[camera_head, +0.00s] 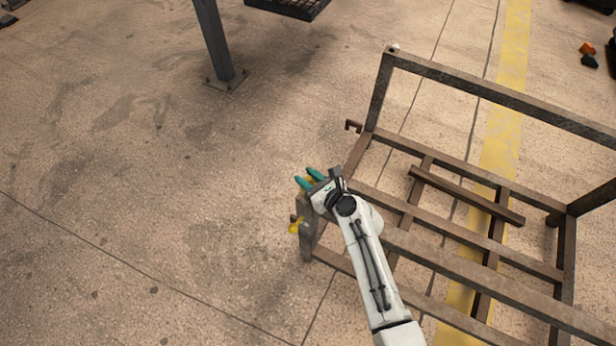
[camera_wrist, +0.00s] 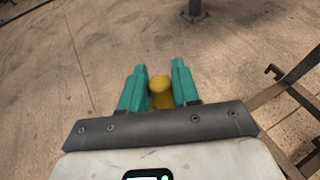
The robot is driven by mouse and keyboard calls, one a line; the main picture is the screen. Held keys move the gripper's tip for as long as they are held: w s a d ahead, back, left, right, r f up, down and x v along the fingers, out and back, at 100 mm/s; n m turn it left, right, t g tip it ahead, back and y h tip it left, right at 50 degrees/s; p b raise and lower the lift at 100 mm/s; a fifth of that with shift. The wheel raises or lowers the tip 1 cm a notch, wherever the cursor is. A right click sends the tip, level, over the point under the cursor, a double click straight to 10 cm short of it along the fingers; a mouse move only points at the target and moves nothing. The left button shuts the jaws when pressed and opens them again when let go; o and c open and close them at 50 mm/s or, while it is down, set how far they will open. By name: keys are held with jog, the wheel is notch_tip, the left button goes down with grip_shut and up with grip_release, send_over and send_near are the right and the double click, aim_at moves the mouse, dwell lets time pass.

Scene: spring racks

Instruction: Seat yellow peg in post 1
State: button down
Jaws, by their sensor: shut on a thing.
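My gripper (camera_head: 309,179) has two teal fingers closed on the yellow peg (camera_wrist: 161,92). In the wrist view the peg's rounded yellow end shows between the fingers. In the head view my gripper is over the rack's near-left corner post (camera_head: 307,242). A yellow piece (camera_head: 296,227) shows low beside that post, on its left. I cannot tell whether it is part of the held peg or a separate thing. No label marks post 1, and the peg's lower end and any contact with the post are hidden.
The brown metal rack (camera_head: 470,245) fills the right side, with a raised frame (camera_head: 500,97) and a hook (camera_head: 353,126) at its far-left corner. A dark column (camera_head: 213,40) stands at the back. The concrete floor on the left is clear.

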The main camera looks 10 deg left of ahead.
jog(key=shift+w+f+b, duration=0.1)
jog(key=shift+f+b, duration=1.95)
jog(key=shift+f, duration=0.35)
jog(key=c, duration=1.1)
grip_release()
jog(key=shift+r, duration=0.1)
jog(key=shift+c, duration=0.2)
jog(key=o, duration=0.4)
jog(key=p+v, duration=0.2)
jog(key=v, duration=0.9)
